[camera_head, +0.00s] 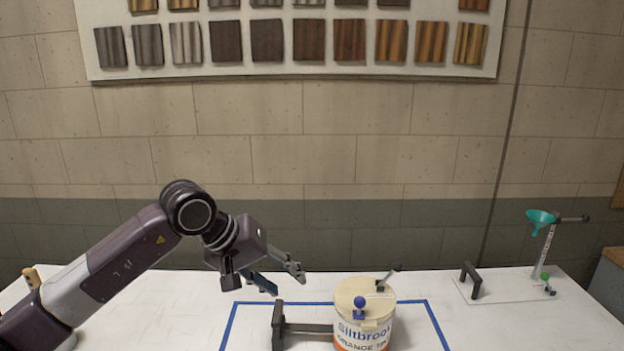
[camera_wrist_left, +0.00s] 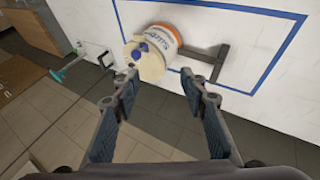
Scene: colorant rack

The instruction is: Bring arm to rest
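My left gripper (camera_head: 276,278) is in the air to the left of a cream tub (camera_head: 363,318) with blue and orange lettering. It is open and empty; both fingers stand apart in the left wrist view (camera_wrist_left: 160,100). The tub shows there as well (camera_wrist_left: 152,55), beyond the fingertips and apart from them. A blue knob (camera_head: 360,302) and a small dark lever (camera_head: 389,277) are on the tub's top. My right gripper is not in view.
A dark bracket (camera_head: 278,326) stands left of the tub, inside a blue tape outline (camera_head: 432,318) on the white table (camera_head: 530,328). A teal funnel (camera_head: 540,219) on a stand is at the right. A sample board (camera_head: 300,73) hangs on the wall.

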